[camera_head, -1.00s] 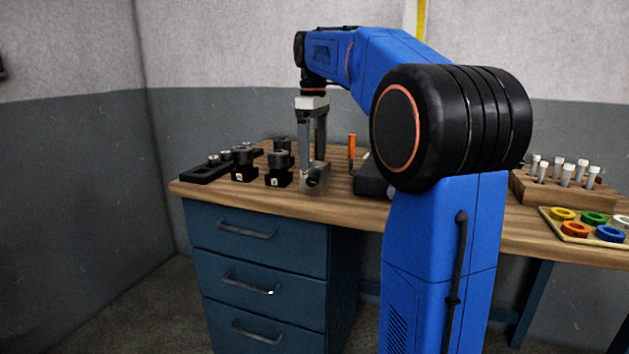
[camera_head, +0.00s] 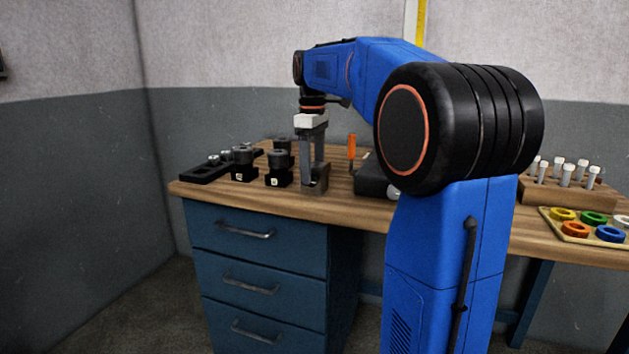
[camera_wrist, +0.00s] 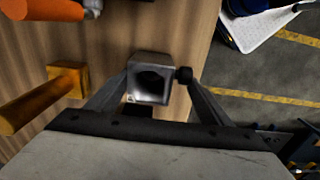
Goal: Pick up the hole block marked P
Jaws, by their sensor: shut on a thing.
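A grey metal block (camera_head: 316,183) with a round dark hole (camera_wrist: 150,82) is between the fingers of my gripper (camera_head: 313,172), low at the front edge of the wooden bench. In the wrist view my gripper (camera_wrist: 157,84) has a finger against each side of the block, shut on it. A small pale mark sits on the block's near corner, too small to read. The fingers hide part of the block in the head view. I cannot tell whether its underside touches the bench.
Two black blocks with small labels (camera_head: 278,181) (camera_head: 243,174) stand to the left, beside a black tray (camera_head: 203,174). An orange-handled tool (camera_head: 352,147) and a dark box (camera_head: 372,180) are to the right. A peg rack (camera_head: 560,192) and coloured rings (camera_head: 575,229) lie farther right.

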